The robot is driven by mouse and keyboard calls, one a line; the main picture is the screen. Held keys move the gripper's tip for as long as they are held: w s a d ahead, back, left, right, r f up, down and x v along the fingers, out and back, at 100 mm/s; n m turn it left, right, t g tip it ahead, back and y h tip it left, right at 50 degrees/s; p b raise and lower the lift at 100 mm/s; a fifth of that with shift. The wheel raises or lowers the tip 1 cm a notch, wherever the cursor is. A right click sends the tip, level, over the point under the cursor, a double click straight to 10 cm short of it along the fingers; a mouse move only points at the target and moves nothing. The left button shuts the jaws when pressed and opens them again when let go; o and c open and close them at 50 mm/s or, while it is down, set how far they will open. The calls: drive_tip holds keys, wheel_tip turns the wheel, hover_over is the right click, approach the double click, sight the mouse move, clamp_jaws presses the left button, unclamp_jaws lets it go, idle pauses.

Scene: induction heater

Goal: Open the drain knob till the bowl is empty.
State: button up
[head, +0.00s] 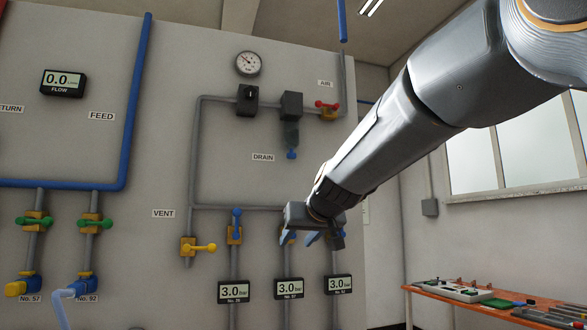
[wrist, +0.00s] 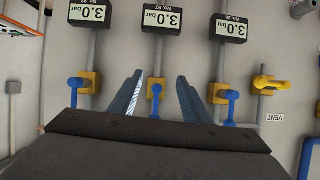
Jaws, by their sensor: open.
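The drain knob (head: 291,154) is small and blue, at the bottom of a dark bowl (head: 290,134) that hangs under a black block. The DRAIN label (head: 263,157) is to its left. The liquid level in the bowl cannot be made out. My gripper (head: 312,238) is open, below and right of the drain knob, in front of the row of blue-handled valves. In the wrist view, which is upside down, its fingers (wrist: 160,80) appear on either side of a blue valve handle (wrist: 155,97); contact cannot be told. The drain knob is not in the wrist view.
Blue-handled valves (head: 236,222) stand above several 3.0 bar displays (head: 289,288). A yellow vent valve (head: 199,247) is to the left, a red air valve (head: 328,109) above right. A round gauge (head: 248,64) is at the top. An orange bench (head: 420,292) with tools stands right.

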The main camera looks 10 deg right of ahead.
sight(293, 155)
wheel_tip(293, 155, up, 23)
drive_tip(key=s+d+t+b, duration=0.1)
drive_tip(key=t+b, duration=0.1)
drive_tip(key=t, duration=0.3)
drive_tip(key=w+p, duration=0.1)
drive_tip(key=w, duration=0.4)
drive_tip(key=w+p, duration=0.1)
drive_tip(key=w, duration=0.1)
drive_tip(key=shift+w+a+r+p, duration=0.15)
drive_tip(key=shift+w+r+p, duration=0.15)
drive_tip(key=shift+w, duration=0.05)
drive_tip(key=c, duration=1)
